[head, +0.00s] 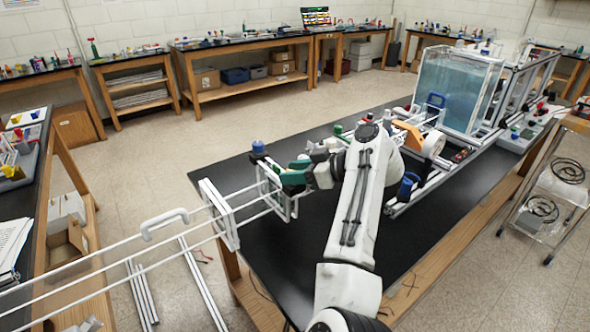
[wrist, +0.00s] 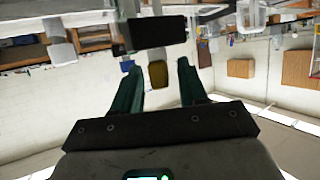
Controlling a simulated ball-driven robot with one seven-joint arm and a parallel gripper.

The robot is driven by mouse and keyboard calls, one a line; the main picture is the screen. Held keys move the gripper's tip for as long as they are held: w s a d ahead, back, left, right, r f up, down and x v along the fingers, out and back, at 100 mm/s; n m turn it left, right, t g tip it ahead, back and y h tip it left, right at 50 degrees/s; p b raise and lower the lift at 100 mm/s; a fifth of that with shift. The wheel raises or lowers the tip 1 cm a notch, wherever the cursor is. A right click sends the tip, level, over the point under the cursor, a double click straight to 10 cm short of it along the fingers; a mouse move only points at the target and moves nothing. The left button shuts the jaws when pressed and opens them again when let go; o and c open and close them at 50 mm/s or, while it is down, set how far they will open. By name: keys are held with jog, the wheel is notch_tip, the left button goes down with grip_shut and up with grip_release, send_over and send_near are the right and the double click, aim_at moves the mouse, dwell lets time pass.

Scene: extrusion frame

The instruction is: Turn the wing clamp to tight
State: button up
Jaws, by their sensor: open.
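My gripper (head: 284,172) is at the white extrusion frame (head: 222,214) near the left end of the black bench, its green fingers pointing left. In the wrist view, my gripper (wrist: 156,72) is open, with a gap between its two green fingers. A dark block (wrist: 155,33) lies across the view just beyond the fingertips. A small olive piece (wrist: 158,74) shows in the gap; I cannot tell whether it is the wing clamp or something behind. A blue knob (head: 258,147) stands on the frame just left of the fingers. I cannot clearly make out the clamp's wings or their angle.
The black bench top (head: 225,172) is mostly clear around the frame. White rails (head: 110,240) stick out past the bench's left edge.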

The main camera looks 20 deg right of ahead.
jog(key=shift+a, duration=0.15)
grip_shut()
jog(key=shift+f+h, duration=0.1)
jog(key=shift+h, duration=0.2)
jog(key=shift+f+m+t+h+b, duration=0.1)
jog(key=shift+m+t+h+b, duration=0.65)
jog(key=shift+m, duration=0.25)
jog(key=m+t+h, duration=0.1)
jog(key=m+h, duration=0.1)
jog(key=m+t+h, duration=0.1)
jog(key=m+h, duration=0.1)
jog(key=shift+a+t, duration=0.15)
jog(key=shift+t, duration=0.1)
jog(key=m+h, duration=0.3)
jog(key=h, duration=0.1)
jog(key=shift+m+b, duration=0.3)
jog(key=shift+b, duration=0.05)
jog(key=shift+m+h+b, duration=0.55)
jog(key=shift+m+h, duration=0.35)
jog(key=shift+h, duration=0.25)
jog(key=shift+r+m+h, duration=0.2)
jog(key=shift+m+h, duration=0.1)
